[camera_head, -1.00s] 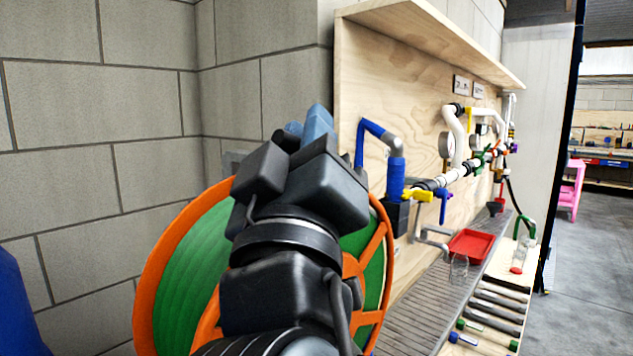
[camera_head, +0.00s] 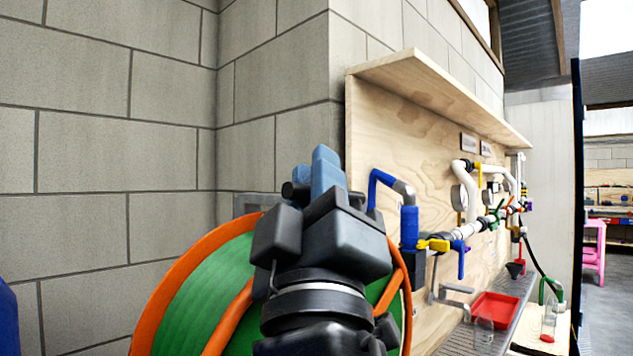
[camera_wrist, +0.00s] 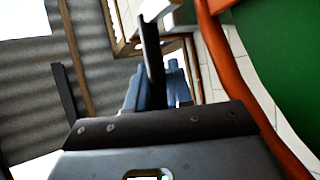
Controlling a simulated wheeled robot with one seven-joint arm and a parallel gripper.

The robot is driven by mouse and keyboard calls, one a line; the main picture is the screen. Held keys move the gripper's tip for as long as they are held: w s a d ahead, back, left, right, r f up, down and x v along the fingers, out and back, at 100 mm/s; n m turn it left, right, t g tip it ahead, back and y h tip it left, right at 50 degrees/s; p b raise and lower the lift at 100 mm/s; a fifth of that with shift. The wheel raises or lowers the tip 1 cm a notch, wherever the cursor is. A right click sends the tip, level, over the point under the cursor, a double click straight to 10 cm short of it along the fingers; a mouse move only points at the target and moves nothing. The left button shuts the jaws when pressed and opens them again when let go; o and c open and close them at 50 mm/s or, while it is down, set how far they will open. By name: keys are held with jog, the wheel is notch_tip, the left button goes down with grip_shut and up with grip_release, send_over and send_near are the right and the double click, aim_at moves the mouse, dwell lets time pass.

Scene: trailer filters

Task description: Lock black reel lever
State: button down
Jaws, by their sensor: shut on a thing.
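The hose reel, with an orange rim (camera_head: 207,242) and green side, stands behind my arm. The reel's orange rim (camera_wrist: 228,58) and green side also show at the right in the wrist view. My gripper (camera_head: 326,172) has blue fingers pointing up in front of the grey block wall. In the wrist view the fingers (camera_wrist: 153,88) are close together around a dark upright bar, which looks like the black reel lever (camera_wrist: 151,45). My arm hides much of the reel and the lever's base in the head view.
A plywood board (camera_head: 380,130) with pipes, valves and gauges stands to the right. A red tray (camera_head: 494,308) and a clear glass (camera_head: 484,334) sit on the bench below it. The block wall is close behind the reel.

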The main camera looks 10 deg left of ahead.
jog(key=c, duration=1.1)
grip_release()
jog(key=b+v, duration=0.2)
jog(key=v, duration=0.6)
jog(key=shift+b, duration=0.35)
